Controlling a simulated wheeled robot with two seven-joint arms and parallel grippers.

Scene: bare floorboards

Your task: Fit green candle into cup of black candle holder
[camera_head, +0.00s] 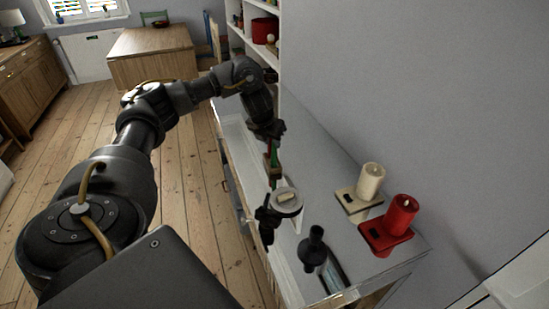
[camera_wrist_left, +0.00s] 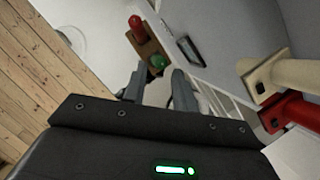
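My left gripper (camera_head: 269,143) is above the far part of the cabinet top, pointing down. In the left wrist view its two fingers (camera_wrist_left: 158,75) are apart, with a gap between the tips. The green candle (camera_wrist_left: 157,61) shows just beyond that gap, against a brown wooden piece; it shows as a thin green strip in the head view (camera_head: 275,160). Whether the fingers touch it is unclear. The black candle holder (camera_head: 312,254) stands upright near the front of the cabinet top. The inside of its cup is hidden. My right gripper is out of view.
A cream candle (camera_head: 370,181) and a red candle (camera_head: 401,214) stand on holders at the right. A pale round dish (camera_head: 287,202) and a slim dark object (camera_head: 268,218) lie between the gripper and the black holder. The wall borders the cabinet's right side.

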